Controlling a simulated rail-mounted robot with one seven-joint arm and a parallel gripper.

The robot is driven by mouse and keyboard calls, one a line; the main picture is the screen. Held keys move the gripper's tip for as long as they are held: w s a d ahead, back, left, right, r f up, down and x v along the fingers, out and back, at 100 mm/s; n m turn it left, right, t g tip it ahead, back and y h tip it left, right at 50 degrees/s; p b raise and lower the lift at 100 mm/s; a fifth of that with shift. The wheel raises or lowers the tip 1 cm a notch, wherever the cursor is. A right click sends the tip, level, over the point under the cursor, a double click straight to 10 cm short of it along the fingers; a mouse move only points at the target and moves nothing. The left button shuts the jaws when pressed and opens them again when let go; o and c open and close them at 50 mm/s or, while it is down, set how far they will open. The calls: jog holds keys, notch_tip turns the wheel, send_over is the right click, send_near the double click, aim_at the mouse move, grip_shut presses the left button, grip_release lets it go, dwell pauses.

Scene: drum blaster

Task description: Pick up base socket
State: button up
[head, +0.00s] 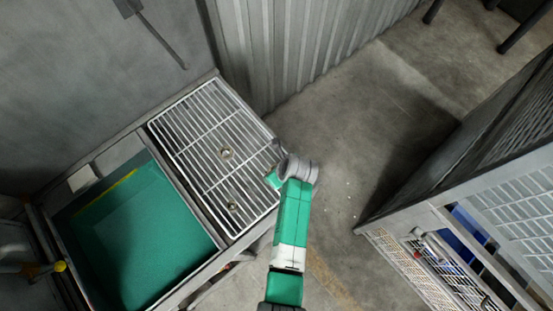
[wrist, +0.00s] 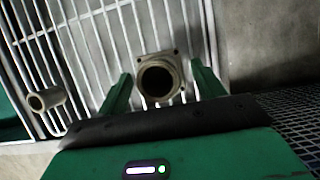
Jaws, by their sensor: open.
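A tan base socket with a square flange and a dark round opening (wrist: 176,82) rests on the wire rack (wrist: 84,48). In the wrist view it shows between the two green fingers of my gripper (wrist: 160,72), with gaps on both sides. My gripper is open and empty; how far it is above the socket is hard to tell. A tan hollow cylinder (wrist: 51,98) lies to the left on the rack. In the head view, my gripper (head: 273,164) is at the rack's right edge; two small round parts show on the rack, one farther (head: 227,153), one nearer (head: 231,206).
A green-lined basin (head: 150,235) adjoins the rack on its left. A corrugated metal wall (head: 290,45) rises behind the rack. A metal shelf unit (head: 445,212) with mesh stands at the right. Bare concrete floor (head: 365,120) lies between.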

jog(key=shift+c, duration=0.2)
jog(key=shift+r, duration=0.1)
jog(key=c, duration=1.2)
